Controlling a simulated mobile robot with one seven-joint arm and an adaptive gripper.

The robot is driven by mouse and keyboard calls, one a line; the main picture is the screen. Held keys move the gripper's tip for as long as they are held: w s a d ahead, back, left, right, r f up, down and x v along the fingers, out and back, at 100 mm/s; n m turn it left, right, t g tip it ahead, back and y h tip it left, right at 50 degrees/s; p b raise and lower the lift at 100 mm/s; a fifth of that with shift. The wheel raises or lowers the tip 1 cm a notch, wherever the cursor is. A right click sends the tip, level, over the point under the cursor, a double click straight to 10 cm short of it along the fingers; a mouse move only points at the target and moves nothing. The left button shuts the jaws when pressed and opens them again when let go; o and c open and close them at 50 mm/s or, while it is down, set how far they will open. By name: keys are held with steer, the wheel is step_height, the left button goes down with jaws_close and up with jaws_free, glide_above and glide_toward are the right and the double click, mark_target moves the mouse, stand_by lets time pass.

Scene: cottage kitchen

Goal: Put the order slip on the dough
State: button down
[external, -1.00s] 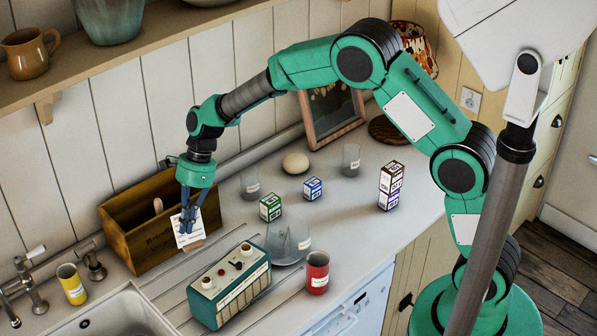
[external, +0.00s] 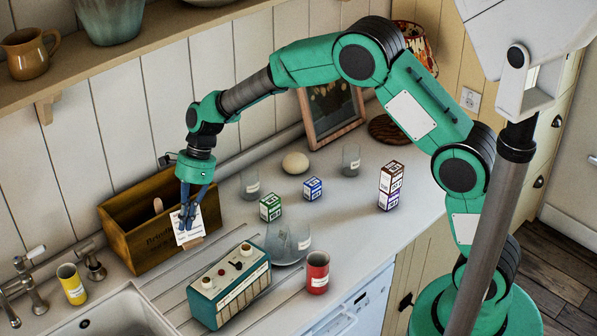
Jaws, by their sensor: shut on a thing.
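The order slip (external: 187,234), a white card with dark writing on a small light-brown base, is upright at the front right corner of the wooden box. My gripper (external: 187,222) points down and is shut on the slip, its blue fingers covering part of it. I cannot tell whether the slip's base touches the counter. The dough (external: 296,163), a pale round ball, sits on the counter farther back and to the right, with nothing on top of it.
The wooden box (external: 128,243) stands left of my gripper. A teal radio-like box (external: 230,288), a red can (external: 317,272), a glass flask (external: 287,246), green (external: 270,207) and blue (external: 312,188) boxes, stacked boxes (external: 390,186) and clear glasses (external: 351,160) occupy the counter.

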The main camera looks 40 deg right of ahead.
steer(key=shift+d, duration=0.1)
steer(key=w+d+m+t+p, duration=0.2)
steer(key=d+m, duration=0.2)
steer(key=d, duration=0.8)
steer(key=w+d+m+t+p, duration=0.15)
steer(key=d+m, duration=0.25)
steer(key=d, duration=0.9)
steer(key=s+d+m+t+h+p, duration=0.1)
steer(key=s+d+m, duration=0.2)
steer(key=d, duration=0.9)
steer(key=s+d+r+m+t+h+p, duration=0.1)
steer(key=d+m, duration=0.3)
steer(key=d, duration=0.8)
steer(key=shift+s+m+h+p, duration=0.3)
steer(key=shift+s+h+p, duration=0.3)
steer(key=shift+s+p, duration=0.25)
steer(key=shift+r, duration=0.1)
steer(key=w+d, duration=0.2)
steer(key=w, duration=0.5)
steer(key=w+d+f+p, duration=0.1)
steer(key=w, duration=0.7)
steer(key=shift+w+d+f, duration=0.25)
steer(key=shift+d, duration=0.15)
